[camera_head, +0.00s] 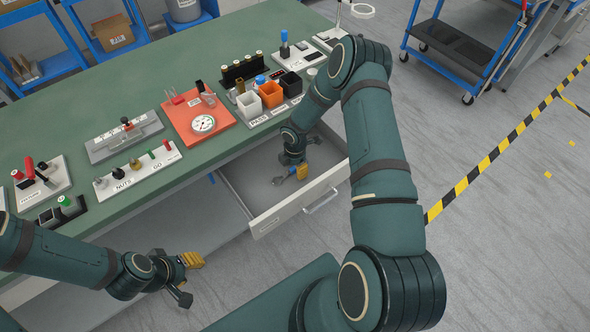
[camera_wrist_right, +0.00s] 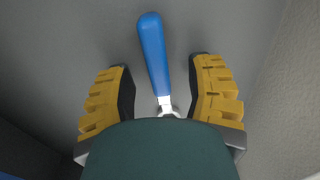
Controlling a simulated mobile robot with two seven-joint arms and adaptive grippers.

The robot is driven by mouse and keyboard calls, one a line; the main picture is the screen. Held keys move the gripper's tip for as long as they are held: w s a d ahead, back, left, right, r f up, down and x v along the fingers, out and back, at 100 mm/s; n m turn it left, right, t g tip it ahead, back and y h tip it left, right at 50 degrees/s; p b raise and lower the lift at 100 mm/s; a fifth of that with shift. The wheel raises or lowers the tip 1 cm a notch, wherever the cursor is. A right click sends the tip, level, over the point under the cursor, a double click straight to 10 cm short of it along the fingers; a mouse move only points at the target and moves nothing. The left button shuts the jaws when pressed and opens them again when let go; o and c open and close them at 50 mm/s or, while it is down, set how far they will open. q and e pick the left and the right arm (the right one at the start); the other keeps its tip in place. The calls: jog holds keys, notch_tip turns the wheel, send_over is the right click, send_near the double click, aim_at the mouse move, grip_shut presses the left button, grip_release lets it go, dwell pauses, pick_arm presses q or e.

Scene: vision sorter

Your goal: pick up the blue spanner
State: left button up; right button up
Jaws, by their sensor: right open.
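The blue spanner (camera_wrist_right: 153,55) lies on the grey drawer floor, with its blue handle pointing away in the right wrist view. Its metal shaft runs down between the yellow finger pads, and its lower end is hidden behind my gripper body. My right gripper (camera_wrist_right: 162,95) is open, one finger on each side of the spanner, with gaps on both sides. In the head view my right gripper (camera_head: 290,176) is down inside the open drawer (camera_head: 262,221); I cannot make out the spanner there. My left gripper (camera_head: 187,277) hangs in front of the bench; its opening is unclear.
Drawer walls surround my right gripper closely. Above the drawer, the green bench (camera_head: 240,150) carries an orange tray (camera_head: 186,118), small bins (camera_head: 271,95) and a nuts rack (camera_head: 137,170). A blue cart (camera_head: 460,45) stands at the back right.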

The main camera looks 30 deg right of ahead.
grip_shut()
dwell(0.3)
jog(key=shift+r, duration=0.1)
notch_tip(320, 180, up, 10)
jog(key=shift+f+p, duration=0.1)
jog(key=shift+p, duration=0.95)
jog(key=c, duration=0.7)
grip_release()
jog(key=shift+c, duration=0.2)
grip_shut()
